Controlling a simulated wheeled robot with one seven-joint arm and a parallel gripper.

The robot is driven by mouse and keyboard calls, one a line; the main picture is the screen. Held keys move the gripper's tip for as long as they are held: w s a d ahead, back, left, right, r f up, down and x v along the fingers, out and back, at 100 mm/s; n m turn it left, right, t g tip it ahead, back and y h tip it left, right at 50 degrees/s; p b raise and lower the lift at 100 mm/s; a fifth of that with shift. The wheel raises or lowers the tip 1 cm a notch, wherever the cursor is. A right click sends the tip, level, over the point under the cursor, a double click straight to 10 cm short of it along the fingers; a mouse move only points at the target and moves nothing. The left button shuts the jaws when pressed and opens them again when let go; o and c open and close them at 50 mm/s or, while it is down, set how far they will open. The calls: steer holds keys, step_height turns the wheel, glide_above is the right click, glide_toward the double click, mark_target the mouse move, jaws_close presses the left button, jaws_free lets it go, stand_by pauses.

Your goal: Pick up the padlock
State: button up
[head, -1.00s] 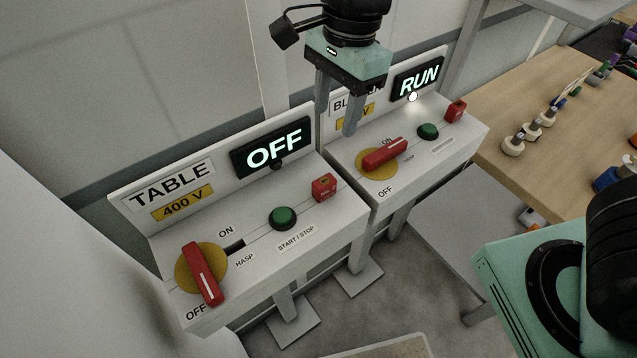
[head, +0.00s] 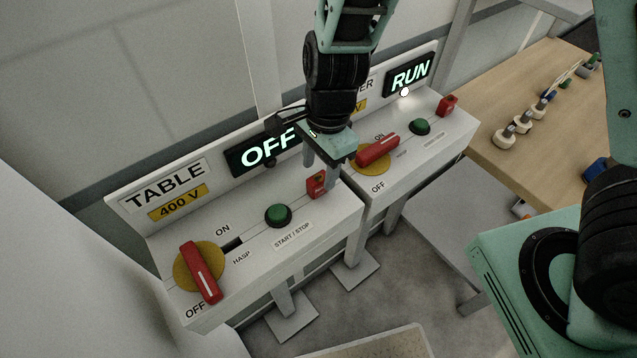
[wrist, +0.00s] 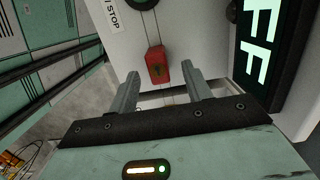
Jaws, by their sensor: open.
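A red padlock (head: 317,186) sits on the right part of the TABLE panel (head: 290,247), right of its green button. The wrist view shows the padlock (wrist: 158,65) centred just beyond my fingertips, with a dark mark on its face. My gripper (head: 321,170) is open above it, and its fingers partly overlap it in the head view. I cannot tell exactly how far the tips are from the padlock. A second red block (head: 447,106) sits on the neighbouring panel.
The TABLE panel has a red handle (head: 201,272) turned to OFF, a green button (head: 278,215) and a lit OFF sign (head: 266,150) close behind my gripper. The neighbouring panel has another red handle (head: 377,149) and a RUN sign (head: 410,75). A wooden table (head: 535,125) stands right.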

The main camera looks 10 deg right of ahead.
mark_target(319, 178)
steer(key=shift+s+a+f, duration=0.1)
steer(key=shift+f, duration=0.9)
steer(key=shift+s+a+f, duration=0.1)
steer(key=shift+f, duration=0.85)
jaws_close()
steer(key=shift+r, duration=0.1)
